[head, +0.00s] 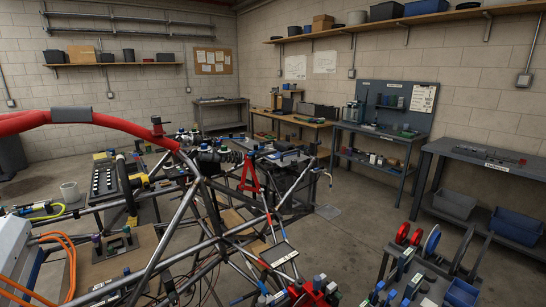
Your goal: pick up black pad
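No thing stands out clearly as the black pad. A dark grey pad-like sleeve (72,114) is wrapped around a curved red padded tube (125,124) at the upper left of the chassis. A flat dark panel with a pale frame (278,254) sits tilted at the lower middle, among the chassis tubes. I cannot tell whether either is the black pad. Neither of my grippers is in view, and nothing is seen touching these things.
The tube chassis (181,212) fills the left and middle foreground with crossing bars. A tool cart (415,285) with red and blue discs stands at lower right. A grey bench (470,152) with blue bins is along the right wall.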

